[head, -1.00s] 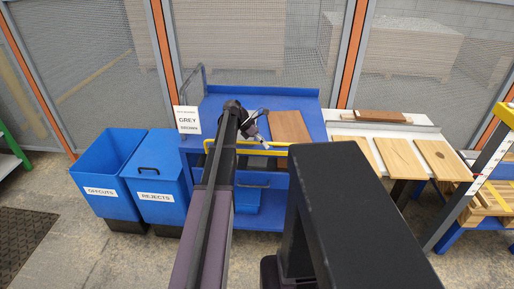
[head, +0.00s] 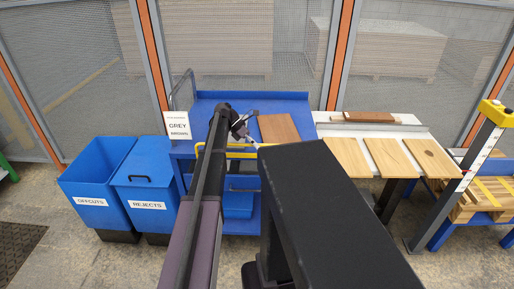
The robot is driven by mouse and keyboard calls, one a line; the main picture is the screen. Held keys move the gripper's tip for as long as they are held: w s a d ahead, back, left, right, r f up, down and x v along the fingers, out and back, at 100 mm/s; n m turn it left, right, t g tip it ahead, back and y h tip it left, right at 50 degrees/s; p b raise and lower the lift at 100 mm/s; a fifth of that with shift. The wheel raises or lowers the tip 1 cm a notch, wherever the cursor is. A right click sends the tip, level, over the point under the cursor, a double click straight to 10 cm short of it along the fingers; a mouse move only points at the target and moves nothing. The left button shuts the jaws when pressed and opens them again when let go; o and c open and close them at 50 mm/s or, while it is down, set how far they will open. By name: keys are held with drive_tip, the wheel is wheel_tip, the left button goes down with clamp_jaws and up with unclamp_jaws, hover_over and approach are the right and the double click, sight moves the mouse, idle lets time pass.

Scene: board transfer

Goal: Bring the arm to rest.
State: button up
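My gripper (head: 246,136) is at the end of my arm, over the front part of the blue trolley (head: 208,104). It is small in the picture and partly hidden by my arm, so I cannot tell whether its fingers are open or shut. No board shows in it. A brown board (head: 279,128) lies flat on the trolley's top, just right of my gripper. The large black part of my own body hides some of the trolley's front.
A white bench (head: 408,133) at right carries several light boards (head: 391,158) and a dark brown board (head: 369,116) at its back. Blue bins, offcuts (head: 92,184) and rejects (head: 146,186), stand left. A sign (head: 178,124) reads grey, brown. Mesh fencing (head: 70,80) stands behind.

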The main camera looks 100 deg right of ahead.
drive_tip(key=o, duration=0.4)
drive_tip(key=shift+d, duration=0.15)
drive_tip(key=shift+r, duration=0.1)
idle(0.3)
